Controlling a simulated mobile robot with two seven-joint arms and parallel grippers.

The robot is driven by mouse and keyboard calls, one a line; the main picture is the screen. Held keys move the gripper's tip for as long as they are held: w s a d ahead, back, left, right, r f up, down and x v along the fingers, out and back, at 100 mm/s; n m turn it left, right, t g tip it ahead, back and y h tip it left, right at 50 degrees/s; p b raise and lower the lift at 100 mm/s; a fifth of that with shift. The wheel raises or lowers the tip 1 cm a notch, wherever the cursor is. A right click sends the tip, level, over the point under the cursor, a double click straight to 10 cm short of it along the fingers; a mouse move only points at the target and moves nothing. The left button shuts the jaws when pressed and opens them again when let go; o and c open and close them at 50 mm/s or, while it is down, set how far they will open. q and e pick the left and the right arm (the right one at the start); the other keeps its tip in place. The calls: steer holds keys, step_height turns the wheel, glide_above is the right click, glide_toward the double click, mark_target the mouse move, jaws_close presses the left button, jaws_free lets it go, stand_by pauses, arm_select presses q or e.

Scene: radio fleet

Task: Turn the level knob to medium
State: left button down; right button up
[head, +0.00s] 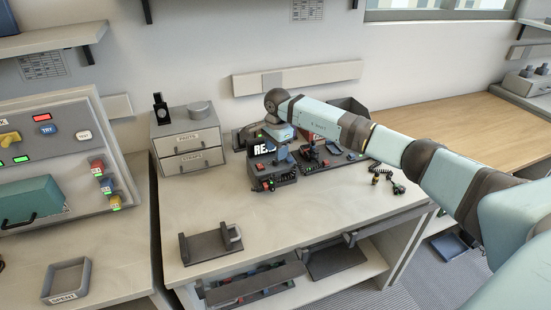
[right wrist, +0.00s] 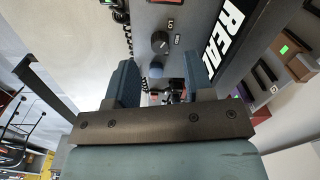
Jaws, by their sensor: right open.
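My right arm reaches in from the right, and my right gripper (head: 282,153) points down over a dark radio unit (head: 274,180) on the bench. In the right wrist view my right gripper (right wrist: 160,62) is open, its two blue fingers apart with nothing held. A black round knob (right wrist: 160,41) with a white pointer mark sits on the dark panel just beyond the fingertips, between their lines. Small white labels stand beside it, too small to read surely. A blue round knob (right wrist: 155,71) shows between the fingers. The fingers do not visibly touch the black knob. My left gripper is out of view.
A second dark unit (head: 328,155) with a coiled cord stands right of the radio. A grey drawer box (head: 187,143) stands to the left. A dark holder (head: 211,244) lies near the bench's front edge. The bench top between them is clear.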

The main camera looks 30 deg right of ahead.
mark_target(276, 162)
steer(key=shift+f, duration=1.95)
steer(key=shift+c, duration=0.8)
jaws_close()
